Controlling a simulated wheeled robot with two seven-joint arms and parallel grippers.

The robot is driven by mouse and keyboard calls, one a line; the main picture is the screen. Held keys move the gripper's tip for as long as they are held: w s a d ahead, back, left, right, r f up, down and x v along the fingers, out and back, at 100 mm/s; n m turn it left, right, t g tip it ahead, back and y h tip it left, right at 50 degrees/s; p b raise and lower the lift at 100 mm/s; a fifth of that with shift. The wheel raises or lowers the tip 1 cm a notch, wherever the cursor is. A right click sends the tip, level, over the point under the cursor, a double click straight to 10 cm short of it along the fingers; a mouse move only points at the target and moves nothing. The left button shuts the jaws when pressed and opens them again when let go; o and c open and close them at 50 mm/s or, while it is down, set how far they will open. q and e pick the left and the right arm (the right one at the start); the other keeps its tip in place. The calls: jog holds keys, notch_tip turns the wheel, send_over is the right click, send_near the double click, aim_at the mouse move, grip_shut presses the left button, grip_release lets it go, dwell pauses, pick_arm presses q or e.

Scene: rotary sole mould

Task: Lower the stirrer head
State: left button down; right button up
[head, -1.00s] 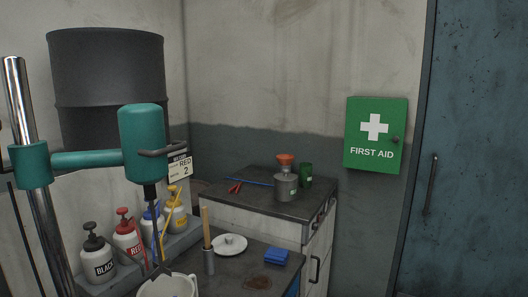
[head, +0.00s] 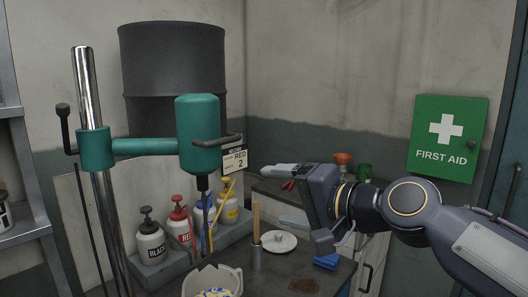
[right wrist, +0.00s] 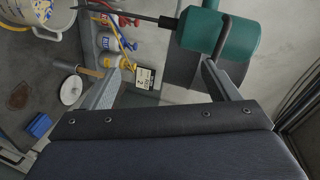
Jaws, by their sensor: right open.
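The teal stirrer head (head: 198,135) hangs from a teal arm (head: 143,146) on a chrome post (head: 88,75). A dark handle (head: 219,142) sticks out of its side. Its dark shaft points down above a white bucket (head: 231,281) holding coloured matter. My right gripper (head: 274,196) is open and empty, right of the stirrer head and apart from it. In the right wrist view my right gripper (right wrist: 160,67) shows both fingers spread, with the stirrer head (right wrist: 235,38) beyond the right finger. My left gripper is out of view.
Several pigment bottles (head: 150,244) stand on a grey shelf behind the bucket. A wooden-handled tool in a metal cup (head: 256,256), a white lid (head: 280,241) and a blue block (head: 326,261) are on the bench. A black drum (head: 172,75) stands behind the stirrer.

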aim_at(227, 141)
jog(key=w+a+r+p, duration=0.1)
jog(key=w+a+r, duration=0.1)
jog(key=w+a, duration=0.1)
jog(key=w+a+r+m+t+y+p, duration=0.1)
jog(key=w+a+r+p, duration=0.1)
jog(key=w+a+r, duration=0.1)
jog(key=w+a+r+m+y+p, duration=0.1)
jog(key=w+a+r, duration=0.1)
jog(key=w+a, duration=0.1)
jog(key=shift+w+a+r, duration=0.25)
jog(key=shift+w+r, duration=0.05)
jog(key=shift+p+x, duration=0.65)
jog(key=shift+x, duration=0.4)
jog(key=shift+c, duration=0.3)
grip_shut()
jog(key=shift+f, duration=0.2)
